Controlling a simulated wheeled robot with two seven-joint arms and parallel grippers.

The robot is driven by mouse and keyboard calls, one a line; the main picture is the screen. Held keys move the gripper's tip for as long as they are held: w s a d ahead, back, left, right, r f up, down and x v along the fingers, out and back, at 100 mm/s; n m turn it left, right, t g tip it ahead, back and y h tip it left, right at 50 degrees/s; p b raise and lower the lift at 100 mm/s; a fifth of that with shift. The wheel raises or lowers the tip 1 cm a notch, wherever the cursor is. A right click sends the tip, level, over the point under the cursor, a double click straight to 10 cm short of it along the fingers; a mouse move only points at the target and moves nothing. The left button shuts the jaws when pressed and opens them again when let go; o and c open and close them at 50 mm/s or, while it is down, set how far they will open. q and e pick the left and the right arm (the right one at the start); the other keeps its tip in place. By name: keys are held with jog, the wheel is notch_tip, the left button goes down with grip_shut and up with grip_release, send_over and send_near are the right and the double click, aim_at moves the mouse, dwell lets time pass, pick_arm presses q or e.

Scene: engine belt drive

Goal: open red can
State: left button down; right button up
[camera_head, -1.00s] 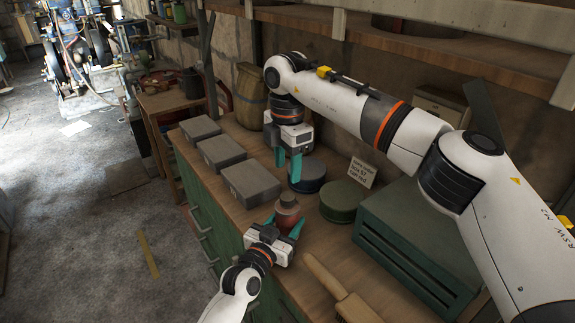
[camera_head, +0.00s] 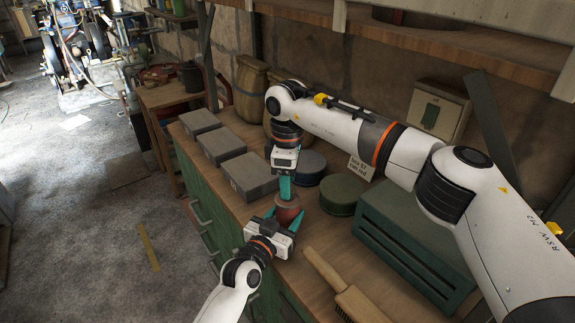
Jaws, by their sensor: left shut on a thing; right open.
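The red can (camera_head: 288,211) stands on the wooden workbench, small and dull red. My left gripper (camera_head: 284,222) is shut around its sides from the front, with teal fingers on either side. My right gripper (camera_head: 285,187) comes down from above with its teal fingers pointing down, right over the can's top. Its fingers hide the top of the can, and I cannot tell whether they touch it. The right jaws are open, though they overlap in this view.
Several grey boxes (camera_head: 252,177) line the bench's left side. A blue round tin (camera_head: 311,166) and a green round tin (camera_head: 341,194) stand to the right. A green slatted box (camera_head: 415,242) and a brush (camera_head: 343,288) lie farther right and front.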

jog(key=shift+f, duration=0.75)
